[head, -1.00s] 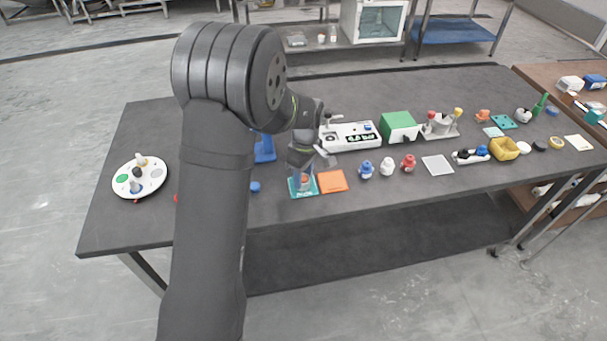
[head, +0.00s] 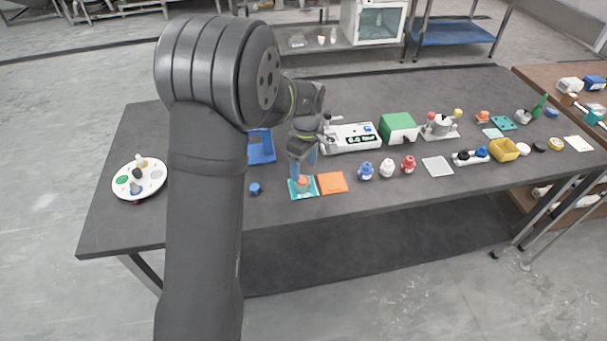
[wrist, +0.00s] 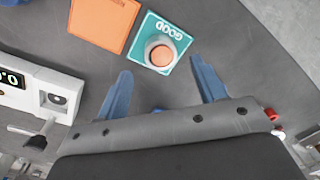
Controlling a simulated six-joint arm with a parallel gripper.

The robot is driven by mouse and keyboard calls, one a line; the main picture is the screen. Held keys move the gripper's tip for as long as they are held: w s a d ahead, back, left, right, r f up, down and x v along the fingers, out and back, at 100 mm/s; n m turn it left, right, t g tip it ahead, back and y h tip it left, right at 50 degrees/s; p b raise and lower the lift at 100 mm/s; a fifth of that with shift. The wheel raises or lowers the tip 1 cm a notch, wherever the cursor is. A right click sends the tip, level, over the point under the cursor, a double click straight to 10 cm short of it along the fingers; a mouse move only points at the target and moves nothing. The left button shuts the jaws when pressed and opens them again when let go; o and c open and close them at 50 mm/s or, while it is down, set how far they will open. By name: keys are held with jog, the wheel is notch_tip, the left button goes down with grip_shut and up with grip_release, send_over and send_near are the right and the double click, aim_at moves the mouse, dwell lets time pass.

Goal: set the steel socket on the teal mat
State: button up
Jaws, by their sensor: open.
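The steel socket (wrist: 175,36), a short grey cylinder with an orange top face, stands upright on the teal mat (wrist: 148,26), which is marked GOOD. In the head view the socket (head: 302,187) is also on the teal mat (head: 293,194), near the table's front edge. My gripper (wrist: 160,68) is open, its two blue fingers apart with nothing between them. In the head view my gripper (head: 302,174) is just above the socket, clear of it.
An orange mat (head: 332,184) lies right beside the teal one. A white device with a display (head: 352,138) stands behind to the right. Blue, white and red knobbed pieces (head: 387,168) stand farther right. A blue tray (head: 261,150) and a small blue piece (head: 255,188) are left.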

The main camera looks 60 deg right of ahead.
aim_at(303, 180)
notch_tip(303, 180, up, 8)
jog(key=shift+d+f, duration=0.15)
jog(key=shift+d, duration=0.15)
jog(key=f, duration=0.8)
jog(key=a+f, duration=0.1)
jog(key=f, duration=0.3)
notch_tip(303, 180, up, 2)
jog(key=shift+r, duration=0.95)
